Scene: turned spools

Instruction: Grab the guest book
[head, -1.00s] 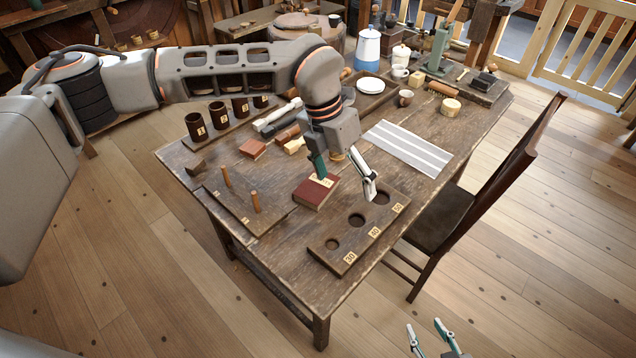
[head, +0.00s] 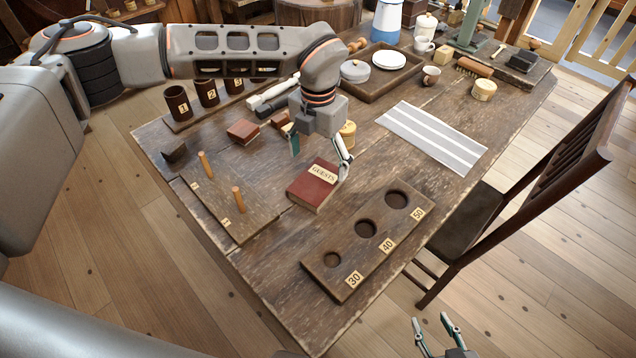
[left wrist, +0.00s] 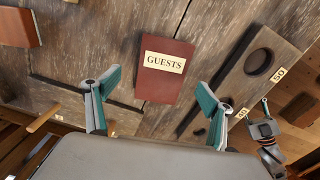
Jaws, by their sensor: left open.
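The guest book (head: 311,191) is a dark red book with a cream label reading GUESTS, lying flat on the wooden table (head: 270,262). In the left wrist view the book (left wrist: 163,84) lies ahead of and between my fingers. My left gripper (head: 320,158) is open and empty above the book's far edge; its fingers (left wrist: 158,98) stand wide apart on either side of the book in the left wrist view. My right gripper (head: 432,330) is at the bottom of the head view, off the table, with its two fingers apart and nothing between them.
A board with holes marked 30, 40 and 50 (head: 345,268) lies right of the book. A board with two pegs (head: 219,222) lies left. A smaller red-brown block (head: 243,131), a tray (head: 383,88) and a striped cloth (head: 432,137) lie behind. A chair (head: 520,190) stands right.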

